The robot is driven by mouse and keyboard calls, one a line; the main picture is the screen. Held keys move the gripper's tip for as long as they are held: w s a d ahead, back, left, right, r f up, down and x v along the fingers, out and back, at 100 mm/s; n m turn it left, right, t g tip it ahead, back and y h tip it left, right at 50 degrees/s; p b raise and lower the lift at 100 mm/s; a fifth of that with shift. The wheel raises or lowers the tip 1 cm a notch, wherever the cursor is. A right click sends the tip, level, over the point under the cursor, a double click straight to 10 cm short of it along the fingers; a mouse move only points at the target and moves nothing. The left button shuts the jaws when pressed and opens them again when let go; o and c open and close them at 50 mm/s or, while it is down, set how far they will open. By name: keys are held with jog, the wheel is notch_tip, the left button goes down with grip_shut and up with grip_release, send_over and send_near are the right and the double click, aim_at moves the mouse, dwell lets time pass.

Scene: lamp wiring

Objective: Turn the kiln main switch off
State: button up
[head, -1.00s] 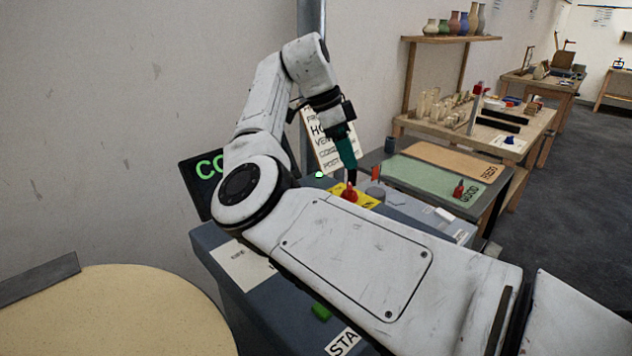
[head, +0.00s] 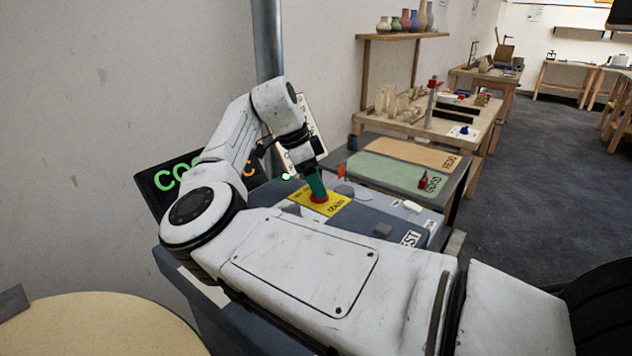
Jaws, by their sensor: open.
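A red switch knob (head: 319,199) sits on a yellow plate (head: 337,206) on top of the grey-blue control box (head: 368,221). My gripper (head: 317,193) points down right at the knob, with its teal fingers covering most of it. The gripper is open; I cannot tell whether the fingers straddle the knob or touch it. The knob's turn position is hidden. A dark display (head: 150,190) with green and orange letters stands behind my arm, partly covered.
A table with a green mat (head: 385,172) and an orange mat (head: 420,154) stands right of the box. A small red-topped item (head: 422,180) is on the green mat. A round cream top (head: 90,325) is at lower left. Open floor (head: 540,180) lies at right.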

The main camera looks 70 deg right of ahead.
jog(key=shift+s+f, duration=0.1)
jog(key=shift+f, duration=0.15)
jog(key=shift+c, duration=0.5)
jog(key=c, duration=1)
jog(key=shift+o, duration=0.2)
